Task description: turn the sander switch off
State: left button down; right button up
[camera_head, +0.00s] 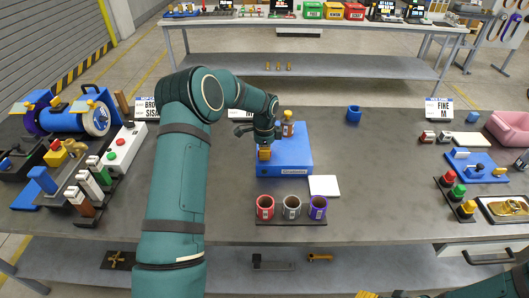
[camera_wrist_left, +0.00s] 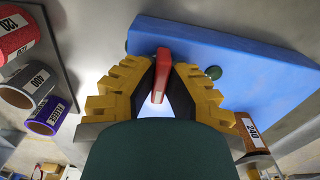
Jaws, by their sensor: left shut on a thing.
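The blue sander (camera_head: 290,160) is a box on the middle of the bench. A brown sleeve (camera_head: 287,123) stands on it; it shows in the left wrist view, marked 240 (camera_wrist_left: 252,132). My left gripper (camera_head: 264,153) is over the sander's left side, fingers pointing down. In the left wrist view its fingers are shut on a narrow red switch lever (camera_wrist_left: 161,72) on the blue top. A round green mark (camera_wrist_left: 213,72) lies beside it. In the head view the gripper hides the lever. Part of my right gripper (camera_head: 380,294) shows at the bottom edge; its jaws are unclear.
Red, grey and purple sleeves (camera_head: 291,207) stand on a dark rack in front of the sander. A blue cup (camera_head: 353,114) stands at the back. A blue drum machine (camera_head: 75,120) is at the left. The bench right of centre is clear.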

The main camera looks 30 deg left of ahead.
pick_arm(q)
jog(key=shift+s+f, duration=0.1)
jog(key=shift+f, duration=0.05)
dwell(0.4)
jog(key=c, duration=1)
grip_release()
notch_tip(320, 180, up, 12)
jog(key=shift+r, duration=0.1)
